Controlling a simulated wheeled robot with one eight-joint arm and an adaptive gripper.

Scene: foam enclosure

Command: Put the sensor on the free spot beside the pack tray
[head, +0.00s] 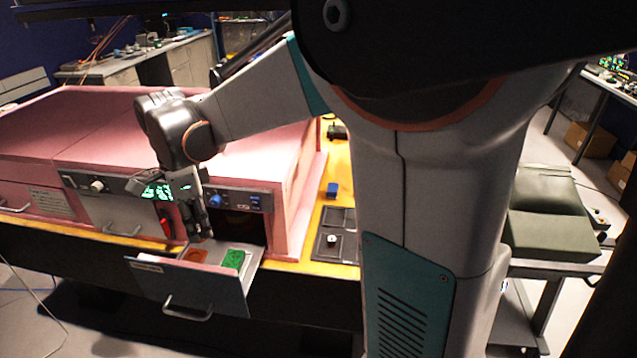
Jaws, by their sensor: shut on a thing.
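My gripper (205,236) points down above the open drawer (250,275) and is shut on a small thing. That thing is mostly hidden by the fingers, so I cannot tell whether it is the sensor. In the drawer, an orange patch or part (196,255) lies just below the fingertips, and a green board (233,260) lies to the right. A dark, divided tray (321,254), which looks like the pack tray, lies on the yellow bench to the right. A small white and black part (332,240) sits in it.
The pink foam enclosure (90,125) stands behind the drawer, with a control panel (240,200) above the opening. A blue block (332,190) stands on the yellow bench (340,165) behind the tray. My arm hides the bench right of the tray. A green case (545,215) lies on a cart at right.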

